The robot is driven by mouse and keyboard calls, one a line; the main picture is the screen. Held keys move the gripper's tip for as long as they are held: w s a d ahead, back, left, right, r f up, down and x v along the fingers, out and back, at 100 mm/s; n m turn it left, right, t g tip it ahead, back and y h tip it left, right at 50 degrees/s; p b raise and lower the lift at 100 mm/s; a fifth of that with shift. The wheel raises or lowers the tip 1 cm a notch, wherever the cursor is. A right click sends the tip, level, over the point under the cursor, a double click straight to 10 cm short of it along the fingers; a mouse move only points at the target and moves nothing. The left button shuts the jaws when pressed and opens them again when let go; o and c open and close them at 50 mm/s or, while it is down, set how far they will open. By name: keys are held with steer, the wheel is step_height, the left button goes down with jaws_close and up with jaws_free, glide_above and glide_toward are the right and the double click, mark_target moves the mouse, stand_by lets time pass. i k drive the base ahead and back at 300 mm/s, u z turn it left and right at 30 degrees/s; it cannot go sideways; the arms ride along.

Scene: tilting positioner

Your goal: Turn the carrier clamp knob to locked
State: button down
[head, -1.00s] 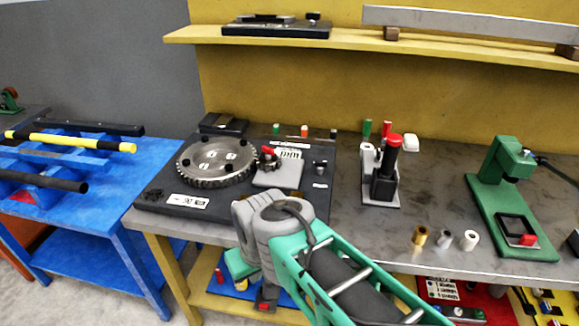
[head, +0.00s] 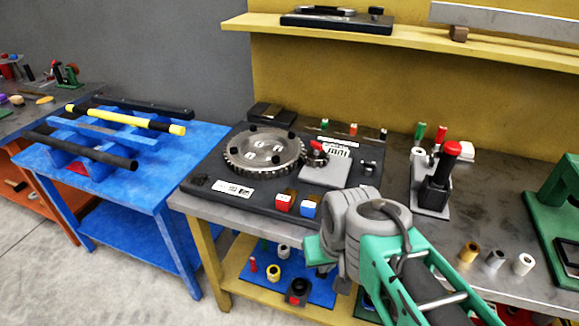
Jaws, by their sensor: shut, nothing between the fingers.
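A black base plate (head: 232,206) on the grey bench carries a large toothed metal wheel (head: 264,150). A light grey block (head: 326,172) stands at the wheel's right side, with a small red knob (head: 317,147) at its back left corner. This looks like the carrier and its clamp knob. The knob's marks are too small to read, so I cannot tell its setting. My arm's grey wrist is in front of the plate's right front corner, lower and nearer than the knob, and apart from it.
A red button block (head: 285,202) and a blue one (head: 309,207) stand on the plate's front edge, close to my wrist. A black stand with a red top (head: 439,180) is to the right. A yellow shelf (head: 415,43) overhangs the back. A blue table (head: 185,180) stands left.

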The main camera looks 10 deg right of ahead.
mark_target(368, 165)
steer(key=k, duration=0.5)
steer(key=z, duration=0.9)
steer(key=i, duration=0.85)
steer(key=u, duration=1.65)
